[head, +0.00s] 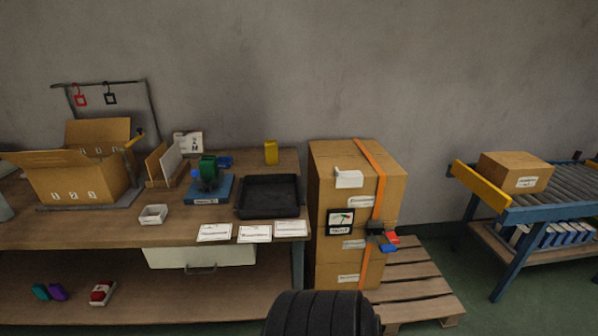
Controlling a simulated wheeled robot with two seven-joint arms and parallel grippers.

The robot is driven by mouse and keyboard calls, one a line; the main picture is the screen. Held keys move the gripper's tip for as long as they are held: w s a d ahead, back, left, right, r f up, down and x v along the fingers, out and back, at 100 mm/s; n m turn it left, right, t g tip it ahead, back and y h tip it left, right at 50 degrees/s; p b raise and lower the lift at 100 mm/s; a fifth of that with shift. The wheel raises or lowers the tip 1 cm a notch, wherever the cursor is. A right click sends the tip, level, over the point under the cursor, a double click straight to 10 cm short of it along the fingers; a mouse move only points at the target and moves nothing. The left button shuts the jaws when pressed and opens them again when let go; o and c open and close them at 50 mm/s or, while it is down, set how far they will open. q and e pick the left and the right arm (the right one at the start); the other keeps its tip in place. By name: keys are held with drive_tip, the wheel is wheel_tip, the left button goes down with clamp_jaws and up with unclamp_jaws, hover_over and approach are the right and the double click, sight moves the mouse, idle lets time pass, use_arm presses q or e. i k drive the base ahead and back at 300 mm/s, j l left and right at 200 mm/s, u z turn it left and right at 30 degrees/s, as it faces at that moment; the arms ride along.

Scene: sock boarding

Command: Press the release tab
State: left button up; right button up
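An orange strap (371,174) runs over the top and down the front of a stack of cardboard boxes (323,185). A small dark buckle (375,229) sits on the strap at the stack's front. A red tab (391,238) and a blue piece (388,248) stick out to the buckle's right. Which of these is the release tab I cannot tell for sure. Neither of my grippers is in view.
A wooden workbench (120,228) on the left holds an open carton (75,180), a black tray (268,197), a green and blue device (208,180) and white cards. The stack stands on a pallet (425,285). A roller conveyor (560,195) with a box is at right.

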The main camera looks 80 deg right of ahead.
sight(392, 237)
drive_tip(key=z, duration=2.1)
